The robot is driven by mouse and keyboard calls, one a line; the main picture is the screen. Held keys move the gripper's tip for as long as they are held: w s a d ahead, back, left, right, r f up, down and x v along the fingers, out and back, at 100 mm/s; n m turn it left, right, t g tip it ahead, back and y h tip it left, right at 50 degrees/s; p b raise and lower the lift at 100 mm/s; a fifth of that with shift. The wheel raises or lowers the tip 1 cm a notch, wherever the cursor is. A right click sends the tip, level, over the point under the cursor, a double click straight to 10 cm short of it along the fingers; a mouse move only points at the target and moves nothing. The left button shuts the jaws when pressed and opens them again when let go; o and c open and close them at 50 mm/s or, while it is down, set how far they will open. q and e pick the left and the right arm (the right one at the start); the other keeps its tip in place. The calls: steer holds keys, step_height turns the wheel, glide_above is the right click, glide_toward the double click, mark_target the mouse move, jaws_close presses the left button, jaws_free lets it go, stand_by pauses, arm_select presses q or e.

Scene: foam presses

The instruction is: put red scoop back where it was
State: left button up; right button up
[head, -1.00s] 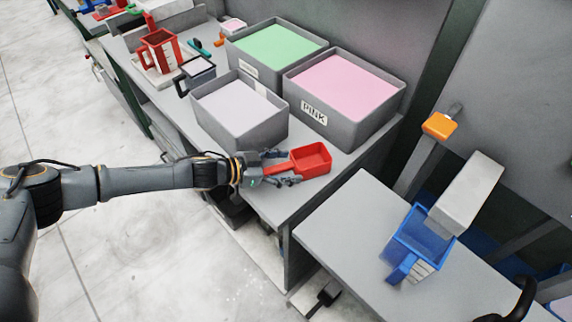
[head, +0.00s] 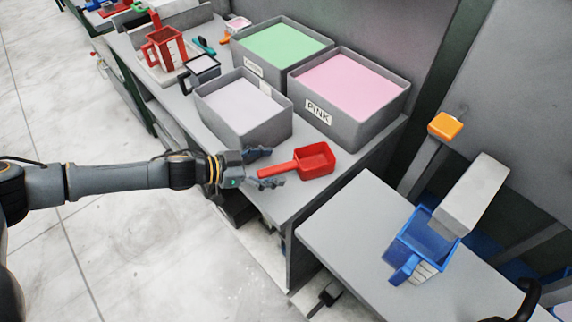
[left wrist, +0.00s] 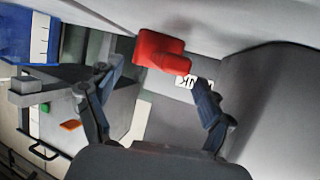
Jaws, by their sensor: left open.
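The red scoop (head: 315,160) lies on the grey bench in front of the pink bin, its bowl to the right and its handle pointing left. My left gripper (head: 268,168) is open at the handle's end, with the fingers spread to either side and the bowl clear of them. In the left wrist view the red scoop (left wrist: 160,50) shows beyond the two spread fingers of my left gripper (left wrist: 158,78). My right gripper is not in view.
Bins of pink (head: 350,88), green (head: 281,45) and pale powder (head: 243,106) stand behind the scoop. A red pitcher (head: 165,49) and a dark-framed cup (head: 201,70) stand further left. A blue pitcher (head: 427,240) is on the lower right table (head: 345,222).

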arm_select(q)
steer(key=v, duration=0.6)
steer(key=shift+s+a+r, duration=0.15)
steer(key=shift+a+r, duration=0.05)
